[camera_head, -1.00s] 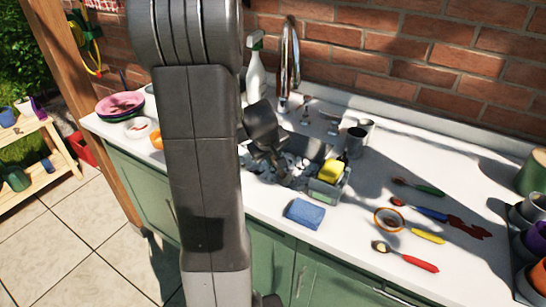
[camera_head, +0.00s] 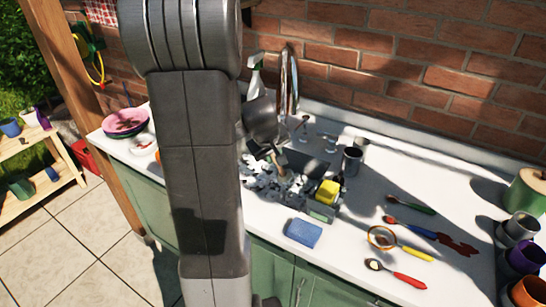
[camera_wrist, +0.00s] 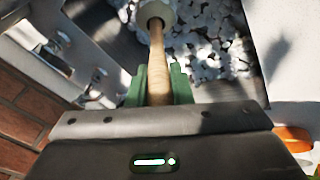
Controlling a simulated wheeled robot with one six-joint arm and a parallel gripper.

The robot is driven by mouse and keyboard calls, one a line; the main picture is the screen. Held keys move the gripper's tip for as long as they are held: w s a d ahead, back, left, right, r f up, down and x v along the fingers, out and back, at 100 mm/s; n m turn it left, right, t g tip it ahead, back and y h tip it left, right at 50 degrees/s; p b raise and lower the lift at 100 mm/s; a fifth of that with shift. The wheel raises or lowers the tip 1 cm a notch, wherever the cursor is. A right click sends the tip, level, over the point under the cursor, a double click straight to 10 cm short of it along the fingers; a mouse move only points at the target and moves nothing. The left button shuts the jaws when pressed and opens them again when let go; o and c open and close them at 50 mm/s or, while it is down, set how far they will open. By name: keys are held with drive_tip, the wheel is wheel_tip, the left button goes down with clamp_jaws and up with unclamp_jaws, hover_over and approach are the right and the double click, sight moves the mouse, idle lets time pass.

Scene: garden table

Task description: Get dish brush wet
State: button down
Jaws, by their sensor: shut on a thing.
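My gripper (camera_wrist: 158,85) is shut on the wooden handle of the dish brush (camera_wrist: 156,50), with a green finger on each side of it. The brush's round pale head is at the top of the wrist view, against the sink (camera_wrist: 112,38) with its white foam. In the head view my gripper (camera_head: 270,147) is over the sink, and the brush handle (camera_head: 281,160) points down into it. I cannot tell whether the bristles touch water. The chrome faucet (camera_head: 290,80) stands behind the sink. My arm hides the sink's left part.
A caddy with a yellow sponge (camera_head: 327,192) is at the sink's right edge. A blue sponge (camera_head: 303,233) lies in front. Metal cups (camera_head: 352,162), a strainer (camera_head: 382,238) and several utensils are to the right. A spray bottle (camera_head: 256,76) stands behind.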

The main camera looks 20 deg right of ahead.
drive_tip(key=shift+r+p, duration=2.15)
drive_tip(key=shift+r, duration=1.15)
